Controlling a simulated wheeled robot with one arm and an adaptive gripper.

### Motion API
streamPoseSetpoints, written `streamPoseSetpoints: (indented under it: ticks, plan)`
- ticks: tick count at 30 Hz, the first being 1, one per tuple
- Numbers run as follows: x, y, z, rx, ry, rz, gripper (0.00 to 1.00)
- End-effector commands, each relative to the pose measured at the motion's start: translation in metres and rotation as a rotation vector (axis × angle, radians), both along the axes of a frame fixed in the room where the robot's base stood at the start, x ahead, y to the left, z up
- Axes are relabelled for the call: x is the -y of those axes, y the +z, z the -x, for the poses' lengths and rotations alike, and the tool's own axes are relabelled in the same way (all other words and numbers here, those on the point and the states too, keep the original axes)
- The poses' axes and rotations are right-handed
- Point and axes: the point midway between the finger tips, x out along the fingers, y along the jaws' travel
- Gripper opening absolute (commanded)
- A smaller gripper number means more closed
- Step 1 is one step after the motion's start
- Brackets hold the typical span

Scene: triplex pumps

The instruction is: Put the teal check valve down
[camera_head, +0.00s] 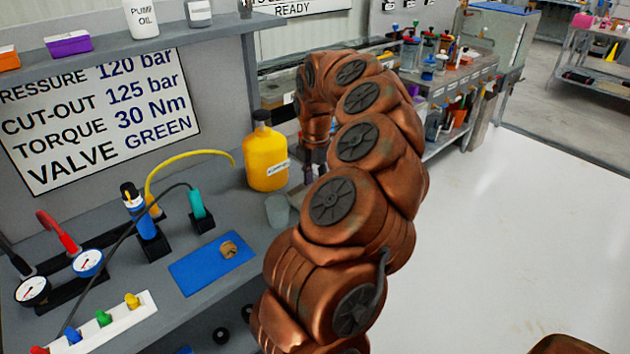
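My copper-coloured arm reaches up and bends over toward the back of the bench. A small part of my gripper (308,172) shows just right of the yellow jug; its fingertips are mostly hidden by my arm. I cannot tell whether it is open or shut, or whether it holds anything. I see no thing that is surely the teal check valve. A teal piece (196,203) stands upright in a black block on the bench, with a dark hose or cable at its top; I cannot tell what it is. It is apart from my gripper.
The yellow jug (266,158) and a grey cup (277,211) stand near my gripper. A blue mat (196,277) bears a brass piece (228,249). A white rack (109,328) holds coloured parts at front left. Gauges (88,263) and hoses crowd the left. A shelf (105,50) overhangs the bench.

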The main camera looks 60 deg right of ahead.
Motion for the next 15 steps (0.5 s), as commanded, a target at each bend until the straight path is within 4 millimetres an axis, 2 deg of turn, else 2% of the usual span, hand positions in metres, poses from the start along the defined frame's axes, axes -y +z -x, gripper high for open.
streamPoseSetpoints:
  ticks: [5, 15]
  plan:
    - [0.000, 0.010, 0.000, 0.000, -0.001, 0.001, 0.41]
    - [0.002, 0.068, 0.000, 0.004, -0.004, 0.004, 0.41]
